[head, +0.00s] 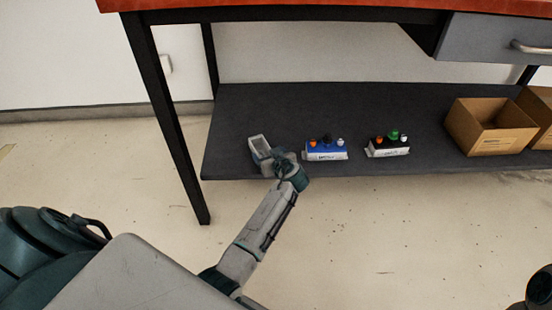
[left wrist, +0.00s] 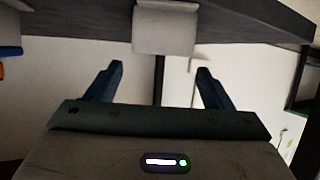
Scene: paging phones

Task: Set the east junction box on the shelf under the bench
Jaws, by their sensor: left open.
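A pale grey box-like piece with a hollow top (head: 259,146) stands near the left end of the dark shelf (head: 232,112) under the bench. I cannot tell from any mark whether it is the east junction box. My left gripper (head: 272,162) is open, right by this piece at the shelf's front edge, partly hiding it. In the left wrist view the pale piece (left wrist: 165,30) shows beyond and between the spread fingers of my left gripper (left wrist: 160,68), with no visible contact.
A black bench leg (head: 168,125) is left of my arm. The rear shelf is bare.

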